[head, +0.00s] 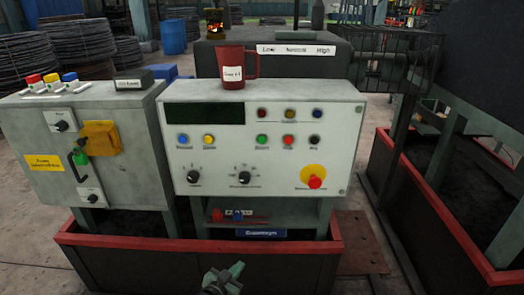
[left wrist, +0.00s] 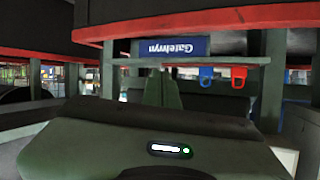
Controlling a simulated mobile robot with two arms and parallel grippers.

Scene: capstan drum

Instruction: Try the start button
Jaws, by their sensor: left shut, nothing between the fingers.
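The control panel (head: 262,150) is a pale box with a dark display and several coloured buttons. A green button (head: 261,140) sits in its lower button row, with a small label below that is too blurred to read surely. A red button (head: 288,140) and a black one (head: 313,141) are to its right. My left gripper (head: 236,268) is low at the bottom of the head view, well below the panel and apart from it. Its fingers (left wrist: 162,88) are shut and empty in the left wrist view. My right gripper is not in view.
A red emergency-stop knob (head: 315,182) sits on a yellow disc. A red mug (head: 233,68) stands on the panel's top. Below is a shelf with a blue sign (head: 261,233). A red-rimmed bin edge (head: 200,246) lies in front; a grey cabinet (head: 85,145) stands left.

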